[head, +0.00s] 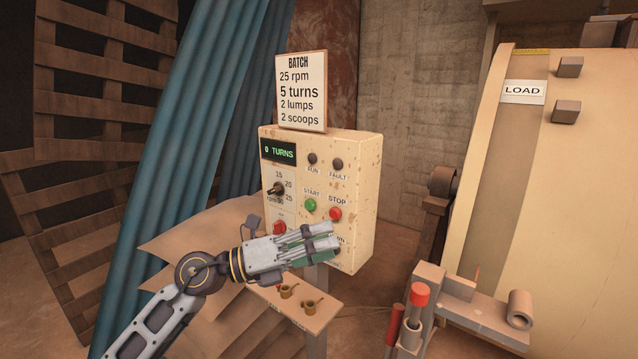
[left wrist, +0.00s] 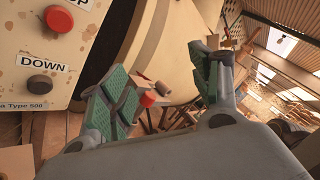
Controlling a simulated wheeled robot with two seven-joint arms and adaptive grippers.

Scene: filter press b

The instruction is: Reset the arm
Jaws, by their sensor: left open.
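My left arm comes in from the lower left in the head view. Its gripper (head: 328,246) is in front of the lower part of the cream control box (head: 350,160) and hides some of its lower buttons. In the left wrist view the two green-padded fingers (left wrist: 165,95) stand apart with nothing between them. The box's red button (left wrist: 58,18) and dark DOWN button (left wrist: 40,86) are at the left of that view, beside the fingers. I cannot tell whether the gripper touches the box. My right gripper is not in view.
A BATCH sign (head: 301,92) stands on the box. A small shelf (head: 305,312) with scoops is below my gripper. A large cream drum (head: 570,180) marked LOAD is at the right. A red-topped post (head: 419,295) stands before it. A blue curtain (head: 190,130) hangs at the left.

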